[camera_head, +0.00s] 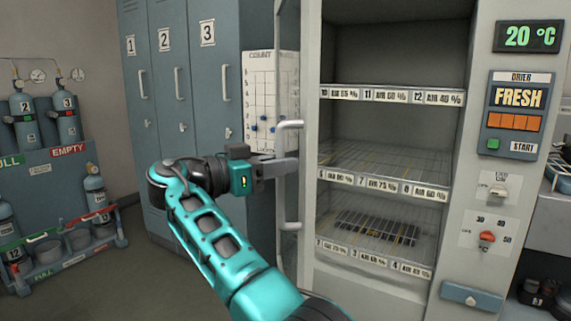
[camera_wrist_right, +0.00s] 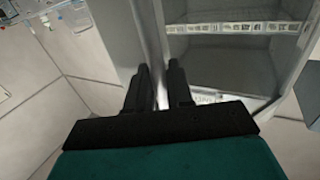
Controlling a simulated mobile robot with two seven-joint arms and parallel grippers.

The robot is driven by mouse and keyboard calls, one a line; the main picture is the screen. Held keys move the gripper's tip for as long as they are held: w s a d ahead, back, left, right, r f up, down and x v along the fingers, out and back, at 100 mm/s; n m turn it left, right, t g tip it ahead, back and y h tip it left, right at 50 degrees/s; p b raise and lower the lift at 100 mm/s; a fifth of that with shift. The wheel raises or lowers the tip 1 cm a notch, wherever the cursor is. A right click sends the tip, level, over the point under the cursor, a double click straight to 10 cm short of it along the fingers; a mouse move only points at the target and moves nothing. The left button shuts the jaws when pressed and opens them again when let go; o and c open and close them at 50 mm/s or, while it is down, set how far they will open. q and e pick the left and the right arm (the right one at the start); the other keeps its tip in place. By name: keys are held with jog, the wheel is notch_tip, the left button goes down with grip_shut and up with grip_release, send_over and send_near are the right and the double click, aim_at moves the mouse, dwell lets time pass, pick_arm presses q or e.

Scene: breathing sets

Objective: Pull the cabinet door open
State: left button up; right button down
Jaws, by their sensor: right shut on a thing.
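The drying cabinet's door (camera_head: 309,90) stands swung outward on the cabinet's left side, seen almost edge-on, and the cabinet's inside is exposed. Its pale vertical handle (camera_head: 290,126) is on the door's outer face. My right gripper (camera_head: 292,165), on the teal arm, is shut on the handle around its middle; its fingers hide that part. In the right wrist view my two dark fingers (camera_wrist_right: 159,88) straddle a narrow pale strip, with the grey door (camera_wrist_right: 130,35) beyond them. My left gripper is not in view.
The control panel (camera_head: 513,115) is to the right. Grey-blue lockers (camera_head: 177,75) and a gas-bottle rack (camera_head: 65,170) stand left, with open floor (camera_head: 150,285) before them.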

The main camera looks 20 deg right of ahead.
jog(key=shift+r, duration=0.15)
jog(key=c, duration=1.2)
grip_release()
jog(key=shift+w, duration=0.1)
jog(key=shift+o, duration=0.2)
jog(key=p, duration=0.5)
send_near(302, 48)
jog(key=x, duration=0.5)
jog(key=shift+w+d, duration=0.1)
jog(key=shift+w, duration=0.05)
